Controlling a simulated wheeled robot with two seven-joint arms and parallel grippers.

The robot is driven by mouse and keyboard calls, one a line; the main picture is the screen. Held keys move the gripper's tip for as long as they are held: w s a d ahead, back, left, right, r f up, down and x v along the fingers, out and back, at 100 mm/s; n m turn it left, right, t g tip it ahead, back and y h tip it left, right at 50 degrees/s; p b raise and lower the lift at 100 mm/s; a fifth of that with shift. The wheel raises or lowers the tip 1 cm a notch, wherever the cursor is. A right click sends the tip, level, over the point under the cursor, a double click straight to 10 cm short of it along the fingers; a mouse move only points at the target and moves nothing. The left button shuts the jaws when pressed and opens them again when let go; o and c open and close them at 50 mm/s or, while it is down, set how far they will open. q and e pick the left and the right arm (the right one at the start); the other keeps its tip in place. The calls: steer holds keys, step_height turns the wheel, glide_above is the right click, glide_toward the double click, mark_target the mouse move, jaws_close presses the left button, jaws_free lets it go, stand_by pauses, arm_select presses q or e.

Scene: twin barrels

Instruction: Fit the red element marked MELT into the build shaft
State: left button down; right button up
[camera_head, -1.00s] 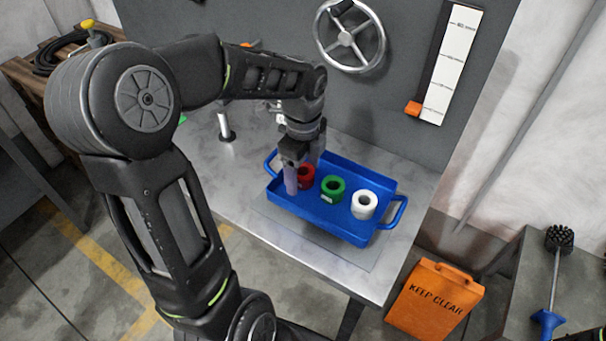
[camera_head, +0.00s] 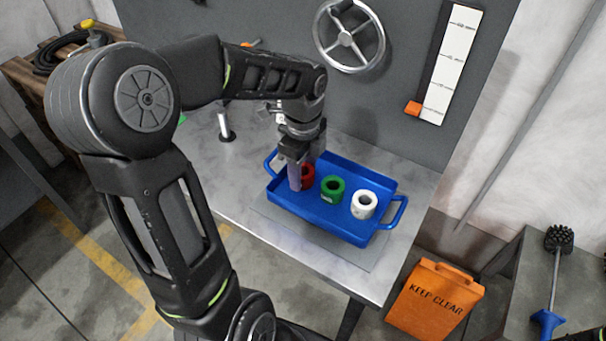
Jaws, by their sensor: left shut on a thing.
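The red element (camera_head: 308,174) is a ring-shaped piece at the left end of the blue tray (camera_head: 315,214). My left gripper (camera_head: 302,180) points down over it and is shut on it; a finger covers its left part. The MELT marking is not readable from here. The red element appears to be still in the tray, at about the height of its neighbours. The build shaft cannot be made out for certain. My right gripper is not in view.
A green ring (camera_head: 333,189) and a white ring (camera_head: 364,204) stand in the tray, right of the red one. The tray lies on a metal table (camera_head: 258,212). A handwheel (camera_head: 349,38) and a white scale (camera_head: 449,62) are on the grey panel behind. An orange KEEP CLEAR sign (camera_head: 433,297) stands at right.

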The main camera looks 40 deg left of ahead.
arm_select(q)
steer(key=shift+r, duration=0.1)
stand_by(0.4)
step_height(320, 180, up, 10)
stand_by(0.5)
stand_by(0.5)
